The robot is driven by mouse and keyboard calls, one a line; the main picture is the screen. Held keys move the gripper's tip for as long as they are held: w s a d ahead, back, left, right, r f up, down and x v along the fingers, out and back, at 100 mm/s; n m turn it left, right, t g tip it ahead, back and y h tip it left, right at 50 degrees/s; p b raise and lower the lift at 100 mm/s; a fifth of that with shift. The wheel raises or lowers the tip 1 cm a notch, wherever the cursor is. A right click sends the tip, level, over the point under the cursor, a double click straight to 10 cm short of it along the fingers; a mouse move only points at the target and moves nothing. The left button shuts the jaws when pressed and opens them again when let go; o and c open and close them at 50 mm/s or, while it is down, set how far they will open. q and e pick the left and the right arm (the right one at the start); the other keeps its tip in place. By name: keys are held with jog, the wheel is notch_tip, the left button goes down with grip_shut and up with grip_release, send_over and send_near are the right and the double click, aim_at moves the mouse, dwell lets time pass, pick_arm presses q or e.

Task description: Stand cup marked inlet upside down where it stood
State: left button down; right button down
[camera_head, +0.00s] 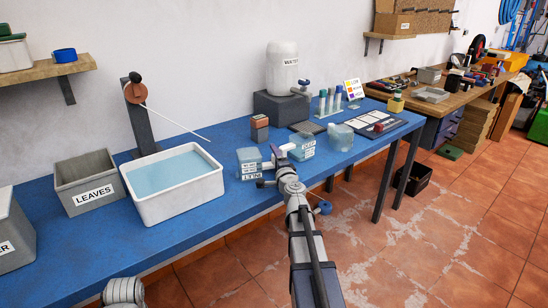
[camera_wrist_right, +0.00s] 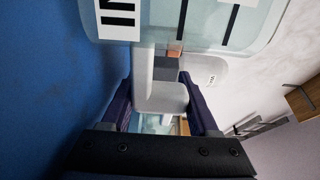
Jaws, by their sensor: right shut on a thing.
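My right gripper (camera_head: 277,157) is shut on the handle of a clear bluish cup (camera_head: 249,161), which is to its left in the head view. In the right wrist view my gripper's dark fingers (camera_wrist_right: 160,104) stand either side of the pale handle, and the cup (camera_wrist_right: 200,22) fills the top. A white label there shows the letters IN; the rest is cut off. My left gripper is out of view.
A second clear cup (camera_head: 302,147) stands close right of the gripper, a third (camera_head: 340,138) beyond it. A white water basin (camera_head: 148,205) is at left, beside a grey LEAVES bin (camera_head: 92,188). A brown block (camera_head: 260,129) stands behind. Blue table (camera_head: 225,204) is bare in front.

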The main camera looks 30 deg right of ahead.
jog(key=shift+f+b, duration=0.35)
jog(key=shift+f, duration=0.05)
jog(key=shift+c, duration=0.3)
grip_release()
jog(key=shift+r, duration=0.1)
jog(key=shift+s, duration=0.1)
jog(key=v, duration=0.8)
